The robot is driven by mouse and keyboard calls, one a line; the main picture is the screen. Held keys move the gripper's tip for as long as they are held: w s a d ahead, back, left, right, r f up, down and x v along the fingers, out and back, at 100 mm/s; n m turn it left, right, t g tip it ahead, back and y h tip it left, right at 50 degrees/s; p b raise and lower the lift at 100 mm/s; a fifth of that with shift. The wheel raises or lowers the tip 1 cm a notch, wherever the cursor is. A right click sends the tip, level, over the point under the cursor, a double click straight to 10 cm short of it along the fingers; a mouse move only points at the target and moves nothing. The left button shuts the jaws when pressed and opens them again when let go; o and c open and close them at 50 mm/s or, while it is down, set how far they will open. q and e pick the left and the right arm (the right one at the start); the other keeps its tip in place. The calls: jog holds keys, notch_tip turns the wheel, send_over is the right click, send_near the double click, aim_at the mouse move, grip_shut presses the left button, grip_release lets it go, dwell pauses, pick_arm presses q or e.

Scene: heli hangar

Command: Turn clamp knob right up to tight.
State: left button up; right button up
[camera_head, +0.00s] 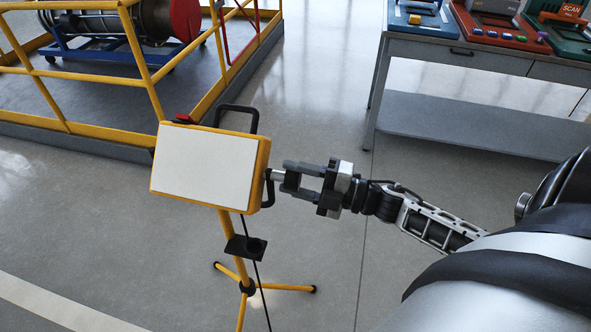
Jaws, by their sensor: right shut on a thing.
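A work lamp with a white panel (205,165) and a yellow frame stands on a yellow tripod (248,285). On the right side of its frame is a black bracket with a short metallic clamp knob (277,175). My right gripper (289,180) reaches in from the right with its fingers around the knob's outer end, shut on it. The fingers hide part of the knob, so I cannot tell how tight it is. My left gripper is not in view.
A yellow railing (150,80) encloses a platform at upper left. A grey workbench (460,58) with coloured devices stands at upper right. A black cable hangs from the lamp beside the tripod. The floor between the lamp and the bench is clear.

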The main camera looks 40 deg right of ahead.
jog(key=shift+r+m+p, duration=0.15)
jog(key=shift+m+p, duration=0.3)
jog(key=shift+m, duration=0.45)
jog(key=o, duration=0.9)
jog(key=shift+o, duration=0.2)
jog(key=b+v, duration=0.2)
jog(key=v, duration=1.4)
jog(key=shift+a, duration=0.15)
